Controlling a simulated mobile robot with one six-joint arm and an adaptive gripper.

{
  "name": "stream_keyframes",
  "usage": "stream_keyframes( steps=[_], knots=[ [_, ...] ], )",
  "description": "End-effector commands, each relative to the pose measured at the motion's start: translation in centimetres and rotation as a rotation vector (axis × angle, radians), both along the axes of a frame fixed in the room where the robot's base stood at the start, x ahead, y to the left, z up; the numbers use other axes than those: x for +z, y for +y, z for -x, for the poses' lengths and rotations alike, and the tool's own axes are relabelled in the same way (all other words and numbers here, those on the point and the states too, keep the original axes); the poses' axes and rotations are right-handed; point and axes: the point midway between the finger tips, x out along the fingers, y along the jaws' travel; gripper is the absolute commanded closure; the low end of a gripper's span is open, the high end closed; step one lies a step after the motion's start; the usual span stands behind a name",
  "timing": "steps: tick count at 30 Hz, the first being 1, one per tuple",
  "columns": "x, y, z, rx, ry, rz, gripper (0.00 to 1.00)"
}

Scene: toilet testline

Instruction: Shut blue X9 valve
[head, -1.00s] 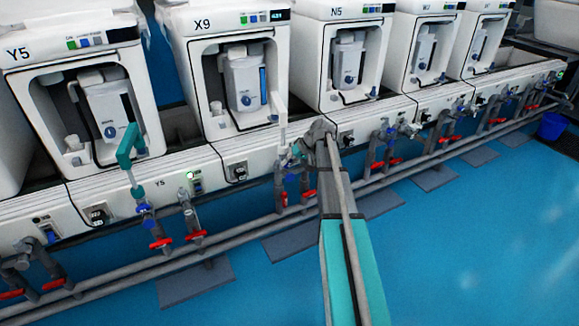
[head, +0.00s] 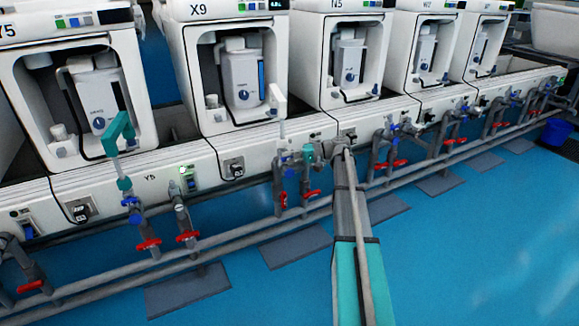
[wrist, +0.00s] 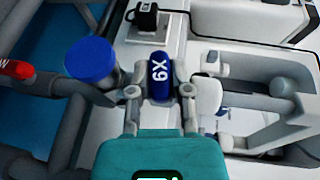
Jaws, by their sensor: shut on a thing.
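In the wrist view the blue X9 valve handle (wrist: 159,80), with white X9 lettering, lies between the two fingers of my gripper (wrist: 159,95). The fingers are shut on it from both sides. In the head view my gripper (head: 294,158) is at the pipework below the X9 unit (head: 226,60). The handle itself is too small and covered to make out there.
A round blue cap (wrist: 92,60) sits close beside the left finger, with a red handle (wrist: 15,69) farther left. Red-handled valves (head: 187,237) line the pipes (head: 240,235) along the bench front. The blue floor (head: 480,240) in front is clear.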

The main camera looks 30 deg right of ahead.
Motion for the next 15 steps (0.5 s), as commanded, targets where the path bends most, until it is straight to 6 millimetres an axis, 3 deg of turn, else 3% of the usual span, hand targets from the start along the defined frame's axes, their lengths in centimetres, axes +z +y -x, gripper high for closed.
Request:
stream_keyframes(
  steps=[1,15],
  knots=[
    [-0.7,-0.04,0.03,0.001,0.003,-0.029,1.0],
    [-0.21,-0.03,0.03,-0.001,0.01,-0.191,1.0]
  ],
)
